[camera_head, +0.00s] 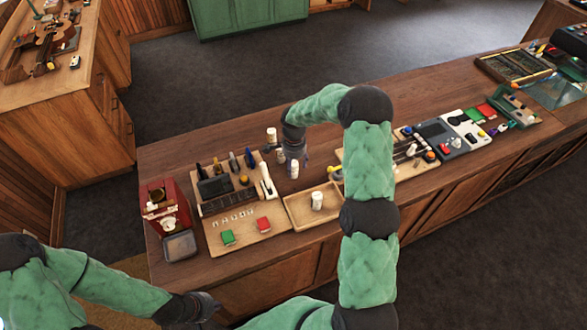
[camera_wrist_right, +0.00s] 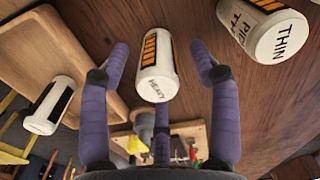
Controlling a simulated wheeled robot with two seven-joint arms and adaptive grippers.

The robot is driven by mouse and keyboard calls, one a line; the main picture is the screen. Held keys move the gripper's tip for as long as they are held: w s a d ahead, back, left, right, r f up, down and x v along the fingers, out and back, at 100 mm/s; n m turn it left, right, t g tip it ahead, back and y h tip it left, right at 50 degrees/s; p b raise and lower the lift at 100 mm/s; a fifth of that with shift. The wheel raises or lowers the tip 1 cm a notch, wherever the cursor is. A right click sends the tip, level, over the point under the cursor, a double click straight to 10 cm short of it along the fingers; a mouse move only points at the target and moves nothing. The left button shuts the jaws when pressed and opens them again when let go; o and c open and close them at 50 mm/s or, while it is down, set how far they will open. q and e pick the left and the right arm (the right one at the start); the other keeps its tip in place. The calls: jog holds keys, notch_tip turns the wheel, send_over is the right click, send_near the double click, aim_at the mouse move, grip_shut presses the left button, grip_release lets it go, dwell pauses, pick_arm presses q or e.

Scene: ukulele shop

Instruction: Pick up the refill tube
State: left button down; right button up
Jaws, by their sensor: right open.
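Three white labelled tubes stand on or near the counter; I cannot tell from labels which is called the refill tube. One marked "HEAVY" (camera_wrist_right: 157,65) stands between the fingers of my right gripper (camera_wrist_right: 160,75), which is open and not closed on it; in the head view this tube (camera_head: 294,170) is just below the gripper (camera_head: 295,158). Another, marked "THIN" (camera_wrist_right: 272,32), stands apart to the right in the wrist view. A third tube (camera_head: 317,201) stands in a shallow wooden tray (camera_head: 295,212). My left gripper (camera_head: 200,308) is at the bottom left, its fingers unclear.
A wooden tool board (camera_head: 245,240) with green and red blocks lies left of the tray. A red box (camera_head: 167,207) stands at the counter's left end. Another board of tools (camera_head: 415,160) is partly hidden behind my right arm. The counter's far strip is mostly clear.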

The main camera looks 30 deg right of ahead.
jog(key=shift+f, duration=0.65)
jog(key=c, duration=1.2)
jog(key=shift+r, duration=0.15)
